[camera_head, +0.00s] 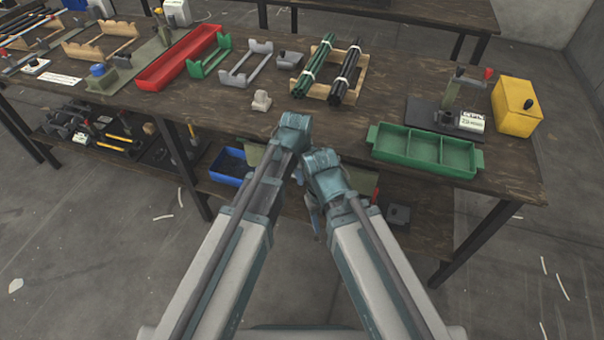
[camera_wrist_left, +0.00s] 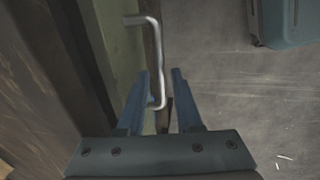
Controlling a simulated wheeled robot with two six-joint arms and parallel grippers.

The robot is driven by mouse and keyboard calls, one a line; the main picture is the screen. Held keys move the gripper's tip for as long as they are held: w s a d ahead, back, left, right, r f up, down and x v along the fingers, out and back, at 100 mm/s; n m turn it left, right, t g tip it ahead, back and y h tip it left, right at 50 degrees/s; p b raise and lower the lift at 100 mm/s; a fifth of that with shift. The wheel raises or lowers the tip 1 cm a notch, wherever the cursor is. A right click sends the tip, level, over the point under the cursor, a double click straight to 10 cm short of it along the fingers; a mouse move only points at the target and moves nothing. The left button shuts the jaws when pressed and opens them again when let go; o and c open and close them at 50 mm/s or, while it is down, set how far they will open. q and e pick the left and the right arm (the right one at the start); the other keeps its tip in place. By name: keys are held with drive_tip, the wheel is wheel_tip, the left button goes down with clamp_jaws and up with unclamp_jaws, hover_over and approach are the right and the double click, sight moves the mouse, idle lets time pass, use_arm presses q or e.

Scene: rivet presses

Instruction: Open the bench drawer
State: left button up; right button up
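The bench drawer's green front (camera_head: 255,155) shows in part below the bench's front edge in the head view, with my arms covering its middle. It also shows in the left wrist view (camera_wrist_left: 120,40), where a bent silver handle (camera_wrist_left: 155,50) stands out from it. My left gripper (camera_wrist_left: 161,78) is open in the left wrist view, with its two blue fingers apart and the handle's lower end between them. In the head view its fingers are hard to make out among my wrists. How far the drawer is shut cannot be told.
The wooden bench top (camera_head: 330,127) carries a green divided tray (camera_head: 425,152), a yellow box (camera_head: 516,106), a red tray (camera_head: 183,58) and a rack of dark rods (camera_head: 345,75). A blue bin (camera_head: 230,167) sits on the shelf below. The floor beside the bench is mostly clear.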

use_arm(q)
clamp_jaws()
idle(1.2)
